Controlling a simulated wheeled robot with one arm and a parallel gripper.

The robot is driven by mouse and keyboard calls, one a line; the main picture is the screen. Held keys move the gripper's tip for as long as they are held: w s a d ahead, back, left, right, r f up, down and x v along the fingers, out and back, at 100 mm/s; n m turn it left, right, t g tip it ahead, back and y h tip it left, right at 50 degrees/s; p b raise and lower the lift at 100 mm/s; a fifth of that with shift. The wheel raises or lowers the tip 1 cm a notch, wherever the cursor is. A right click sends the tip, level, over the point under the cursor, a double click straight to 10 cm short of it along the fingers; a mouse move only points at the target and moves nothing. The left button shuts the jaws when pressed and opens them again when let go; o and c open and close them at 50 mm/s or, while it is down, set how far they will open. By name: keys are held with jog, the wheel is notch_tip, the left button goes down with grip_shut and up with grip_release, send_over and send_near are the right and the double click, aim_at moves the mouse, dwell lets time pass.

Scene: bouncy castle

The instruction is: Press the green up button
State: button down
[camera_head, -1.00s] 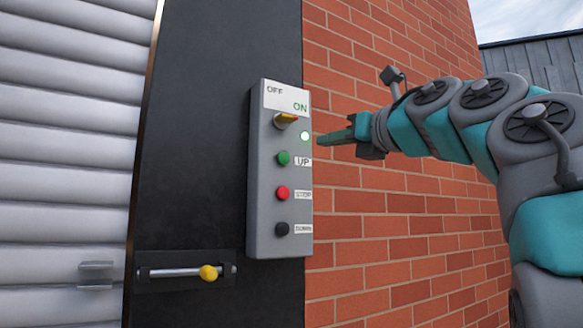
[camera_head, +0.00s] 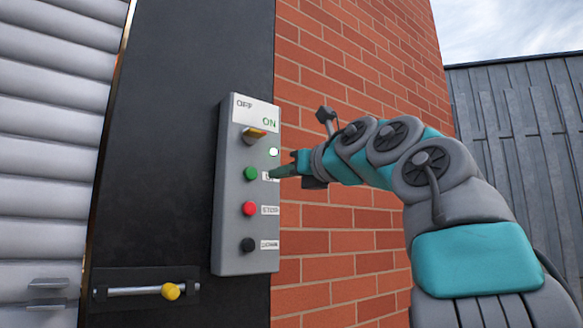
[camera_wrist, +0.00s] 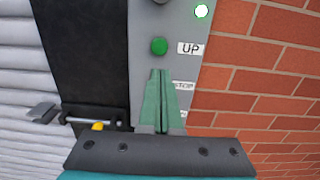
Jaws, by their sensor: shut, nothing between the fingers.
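The green up button (camera_head: 250,174) is on a grey control box (camera_head: 228,200) fixed to a black panel. In the wrist view the green button (camera_wrist: 159,46) shows beside its UP label (camera_wrist: 190,48). My gripper (camera_head: 274,175) is shut and empty, with its green fingers pointing at the box. In the head view the tips overlap the UP label, just right of the button. In the wrist view the fingertips (camera_wrist: 160,72) appear just below the button, with a small gap in the picture. I cannot tell how far they are from the box face.
The red stop button (camera_head: 249,209) and black down button (camera_head: 248,245) sit below, and a yellow-marked switch (camera_head: 254,134) at ON and a lit lamp (camera_head: 274,152) above. A yellow-knobbed bolt (camera_head: 171,291) is lower left. A brick wall (camera_head: 350,150) stands right, a ribbed shutter (camera_head: 50,150) left.

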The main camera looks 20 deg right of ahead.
aim_at(253, 179)
jog(key=p+x, duration=0.2)
jog(key=x, duration=0.5)
jog(key=shift+w+a, duration=0.15)
jog(key=shift+w, duration=0.2)
jog(key=shift+r, duration=0.1)
